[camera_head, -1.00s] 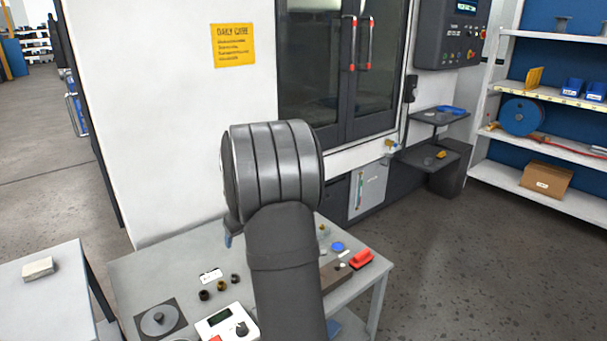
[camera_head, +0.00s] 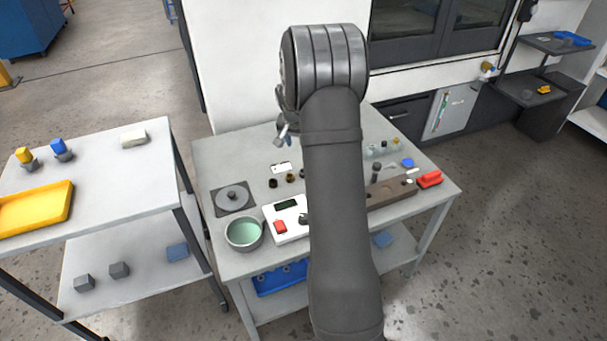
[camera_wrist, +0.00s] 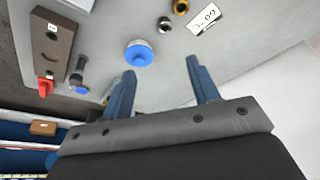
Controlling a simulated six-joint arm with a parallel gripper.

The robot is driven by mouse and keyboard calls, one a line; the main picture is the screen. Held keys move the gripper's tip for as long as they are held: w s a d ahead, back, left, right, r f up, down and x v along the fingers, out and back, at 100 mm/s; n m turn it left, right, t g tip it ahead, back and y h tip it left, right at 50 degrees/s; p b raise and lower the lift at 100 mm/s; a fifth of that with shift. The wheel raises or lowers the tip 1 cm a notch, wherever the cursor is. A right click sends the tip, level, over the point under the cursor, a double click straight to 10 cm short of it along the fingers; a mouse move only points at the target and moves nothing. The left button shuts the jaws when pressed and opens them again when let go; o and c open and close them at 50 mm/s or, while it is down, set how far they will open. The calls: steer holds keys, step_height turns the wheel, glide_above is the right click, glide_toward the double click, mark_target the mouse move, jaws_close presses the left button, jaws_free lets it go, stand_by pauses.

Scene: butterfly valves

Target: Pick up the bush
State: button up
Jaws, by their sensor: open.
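Three small ring-like pieces, which look like bushes, stand in a row on the grey table in the head view: a black one (camera_head: 273,183), a brass one (camera_head: 290,178) and a dark one (camera_head: 302,174) partly against my arm. A white label card (camera_head: 281,168) lies behind them. In the wrist view, a gold ring (camera_wrist: 180,6) is at the top edge, beside a dark metal ring (camera_wrist: 164,24) and the card (camera_wrist: 204,19). My gripper (camera_wrist: 160,65) is open and empty, its blue fingers apart from the rings. In the head view my arm hides most of it.
A blue round piece (camera_wrist: 139,53) lies close to the fingertips in the wrist view. A brown block (camera_head: 390,193), a red part (camera_head: 429,179), a white device (camera_head: 288,221), a green-lined bowl (camera_head: 244,233) and a grey disc (camera_head: 233,197) share the table. A machine stands behind.

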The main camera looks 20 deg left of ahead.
steer(key=w+f+m, duration=0.1)
steer(key=f, duration=0.3)
steer(key=w+a+f+m, duration=0.1)
steer(key=w+f, duration=0.1)
steer(key=f, duration=0.3)
steer(key=w+a+f+m+h, duration=0.1)
steer(key=w+f, duration=0.1)
steer(key=f, duration=0.2)
steer(key=shift+a+f+m+t, duration=0.25)
steer(key=shift+m+t, duration=0.15)
steer(key=x, duration=0.4)
steer(key=shift+s+d+f, duration=0.25)
steer(key=shift+w+f, duration=0.2)
steer(key=shift+f, duration=0.3)
steer(key=c, duration=1.1)
